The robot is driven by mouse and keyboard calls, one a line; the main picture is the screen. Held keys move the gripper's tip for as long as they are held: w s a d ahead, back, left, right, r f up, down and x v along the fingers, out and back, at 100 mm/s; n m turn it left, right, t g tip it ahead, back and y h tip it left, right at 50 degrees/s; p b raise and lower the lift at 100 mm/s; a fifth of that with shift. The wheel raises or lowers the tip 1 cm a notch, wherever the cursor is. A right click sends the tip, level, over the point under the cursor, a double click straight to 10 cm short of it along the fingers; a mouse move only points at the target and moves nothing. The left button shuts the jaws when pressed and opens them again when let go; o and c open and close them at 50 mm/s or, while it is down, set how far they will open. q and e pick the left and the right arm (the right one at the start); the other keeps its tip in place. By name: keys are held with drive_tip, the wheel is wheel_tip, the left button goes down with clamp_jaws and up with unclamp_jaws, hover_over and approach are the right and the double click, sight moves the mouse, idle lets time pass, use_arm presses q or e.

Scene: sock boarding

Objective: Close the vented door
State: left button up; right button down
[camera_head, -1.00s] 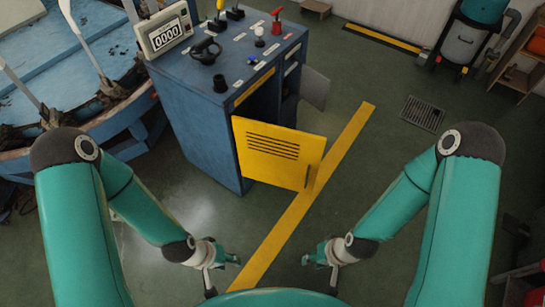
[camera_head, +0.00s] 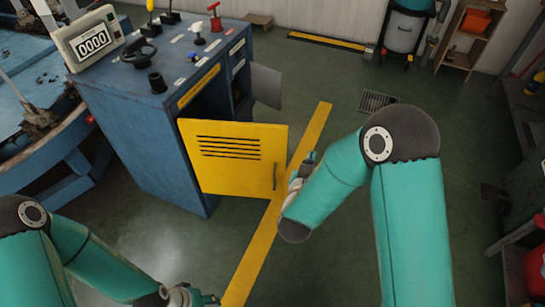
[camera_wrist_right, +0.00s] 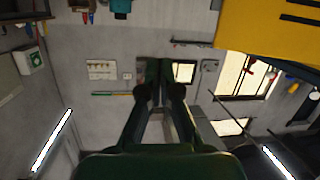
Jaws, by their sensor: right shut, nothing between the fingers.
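The yellow vented door (camera_head: 237,150) stands swung open from the front of the blue cabinet (camera_head: 135,135). It has dark slots near its top and a small handle (camera_head: 275,176) by its right edge. My right gripper (camera_head: 307,163) is just right of the door's free edge, apart from it as far as I can tell. In the right wrist view the gripper (camera_wrist_right: 159,92) is shut and empty, and the door (camera_wrist_right: 270,35) fills the upper right corner. My left gripper (camera_head: 203,299) is low at the bottom edge, partly cut off.
A grey panel (camera_head: 266,85) juts from the cabinet's right side. A control display (camera_head: 92,40) and knobs sit on top. A yellow floor stripe (camera_head: 262,245) runs past the door. Floor to the right is clear around a drain grate (camera_head: 377,101).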

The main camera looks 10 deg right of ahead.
drive_tip(key=a+f+t+b, duration=0.2)
drive_tip(key=a+b, duration=0.2)
drive_tip(key=b, duration=0.2)
drive_tip(key=t+y+b, duration=0.2)
drive_tip(key=b, duration=0.4)
approach(274, 131)
use_arm(q)
wheel_tip(274, 131, down, 16)
drive_tip(key=b, duration=0.1)
drive_tip(key=shift+f+b, duration=0.25)
drive_tip(key=shift+b, duration=0.1)
use_arm(e)
drive_tip(key=shift+n, duration=0.3)
drive_tip(key=x, duration=0.7)
drive_tip(key=shift+w, duration=0.2)
drive_tip(key=shift+w+d, duration=0.1)
